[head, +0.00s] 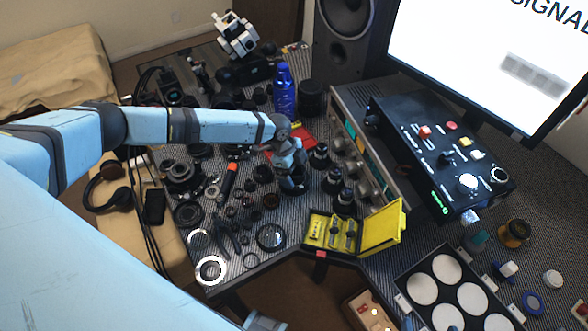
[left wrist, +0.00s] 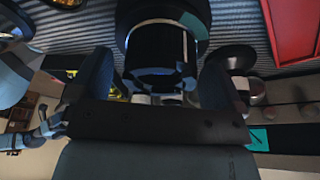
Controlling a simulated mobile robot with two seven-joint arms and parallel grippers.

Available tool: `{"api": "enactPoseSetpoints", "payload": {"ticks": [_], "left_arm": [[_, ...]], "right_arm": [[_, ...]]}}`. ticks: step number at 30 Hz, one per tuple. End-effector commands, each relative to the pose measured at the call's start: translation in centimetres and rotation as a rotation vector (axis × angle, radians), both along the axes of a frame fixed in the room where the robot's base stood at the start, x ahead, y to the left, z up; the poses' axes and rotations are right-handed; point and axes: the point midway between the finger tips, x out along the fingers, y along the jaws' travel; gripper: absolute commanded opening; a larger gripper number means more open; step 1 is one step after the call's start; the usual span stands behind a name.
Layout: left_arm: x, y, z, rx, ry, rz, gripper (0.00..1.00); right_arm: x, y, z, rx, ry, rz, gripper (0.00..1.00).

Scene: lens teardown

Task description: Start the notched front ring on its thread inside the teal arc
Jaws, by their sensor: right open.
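My left gripper (head: 291,182) reaches down to a dark lens barrel standing among the parts in the head view. In the left wrist view, the two fingers of my left gripper (left wrist: 158,85) flank a dark, round piece with a jagged edge, which I take for the notched front ring (left wrist: 150,75). A wider dark body with a silver rim is right behind it, and the teal arc (left wrist: 192,24) shows on its right side. Whether the ring touches the thread is hidden. My right gripper (left wrist: 38,135) appears small at the left edge of the left wrist view, away from the ring.
Small lenses and rings crowd the mat around my left gripper. An open yellow case (head: 335,232) stands in front, a blue bottle (head: 284,92) behind. A red tray (left wrist: 292,30) lies close by. A grey device with knobs (head: 350,135) and a black control box (head: 440,150) stand right.

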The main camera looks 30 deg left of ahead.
Motion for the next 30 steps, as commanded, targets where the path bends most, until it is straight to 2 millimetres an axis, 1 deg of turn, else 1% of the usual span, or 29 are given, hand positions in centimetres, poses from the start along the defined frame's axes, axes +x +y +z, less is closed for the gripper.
{"api": "enactPoseSetpoints", "payload": {"ticks": [9,11,13,17,24,27,30], "left_arm": [[0.0,0.1,0.1,0.0,0.0,0.0,0.99],[0.0,0.2,0.5,0.0,-0.001,0.0,0.99],[0.0,0.4,1.2,-0.001,-0.002,0.001,0.99],[0.0,1.2,3.5,-0.001,-0.003,0.001,0.99],[-0.2,2.8,8.9,-0.001,-0.003,0.0,0.99],[-0.2,3.3,10.6,-0.001,-0.003,0.0,0.99],[-0.3,3.7,12.0,0.0,-0.001,0.0,0.99]], "right_arm": [[0.0,0.0,0.0,0.0,0.0,0.0,0.98],[0.0,0.0,0.0,0.0,0.0,0.0,0.98],[0.0,0.0,-0.1,0.0,0.0,0.0,0.98],[0.0,0.0,-0.2,0.0,0.0,0.0,0.98],[0.0,0.0,-0.5,0.0,0.001,0.001,0.98],[0.0,0.0,-0.6,0.0,0.001,0.001,0.98],[0.0,0.0,-0.6,0.0,0.001,0.001,0.98]]}}
